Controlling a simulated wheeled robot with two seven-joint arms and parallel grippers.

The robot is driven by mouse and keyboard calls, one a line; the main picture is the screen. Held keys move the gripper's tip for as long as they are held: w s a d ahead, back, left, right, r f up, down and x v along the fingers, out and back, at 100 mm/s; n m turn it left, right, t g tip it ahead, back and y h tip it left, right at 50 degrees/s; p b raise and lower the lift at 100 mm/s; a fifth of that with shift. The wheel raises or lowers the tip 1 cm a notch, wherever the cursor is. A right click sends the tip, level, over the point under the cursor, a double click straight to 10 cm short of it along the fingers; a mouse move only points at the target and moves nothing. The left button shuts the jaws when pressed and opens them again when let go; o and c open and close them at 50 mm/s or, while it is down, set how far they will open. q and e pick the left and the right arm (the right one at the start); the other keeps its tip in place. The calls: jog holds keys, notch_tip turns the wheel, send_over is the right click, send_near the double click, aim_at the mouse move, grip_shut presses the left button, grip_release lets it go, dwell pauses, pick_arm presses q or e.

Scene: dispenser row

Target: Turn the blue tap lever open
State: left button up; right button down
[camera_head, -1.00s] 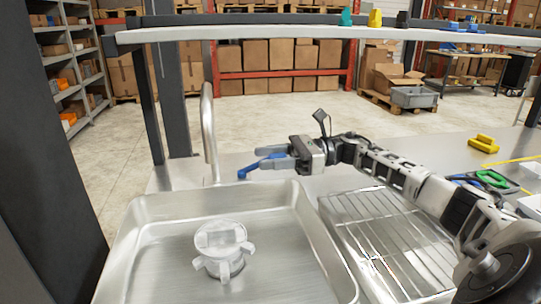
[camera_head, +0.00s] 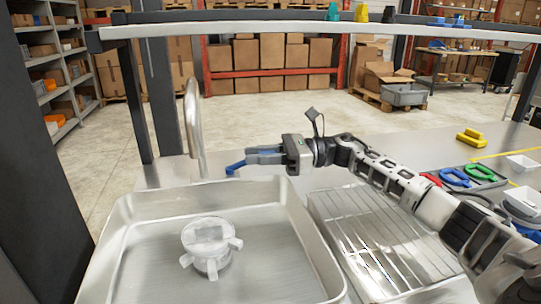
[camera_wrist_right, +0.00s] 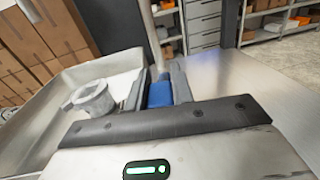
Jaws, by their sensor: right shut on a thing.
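The blue tap lever (camera_head: 236,167) sticks out from between my right gripper's fingertips, beside the tall curved metal tap (camera_head: 194,130) at the sink's back edge. My right gripper (camera_head: 250,157) reaches in from the right and is shut on the lever. In the right wrist view the lever (camera_wrist_right: 159,93) shows as a blue block between the two dark fingers. The fingers hide part of the lever, so its full angle and its joint to the tap are hard to see. My left gripper is not in view.
A metal sink basin (camera_head: 130,245) holds a pale round fitting with several prongs (camera_head: 209,248). A wire drying rack (camera_head: 370,240) lies right of it, under my right arm. An overhead shelf (camera_head: 300,25) crosses above.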

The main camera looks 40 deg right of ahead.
jog(key=c, duration=1.2)
grip_release()
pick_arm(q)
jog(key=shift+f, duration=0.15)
pick_arm(e)
jog(key=shift+d, duration=0.15)
jog(key=shift+s+d+f, duration=0.1)
jog(key=shift+s+d, duration=0.1)
jog(key=shift+d, duration=0.05)
pick_arm(q)
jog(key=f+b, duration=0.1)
jog(key=b, duration=0.3)
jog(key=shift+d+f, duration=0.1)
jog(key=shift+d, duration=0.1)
pick_arm(e)
jog(key=v, duration=1.5)
jog(key=shift+r, duration=0.2)
jog(key=shift+d, duration=0.1)
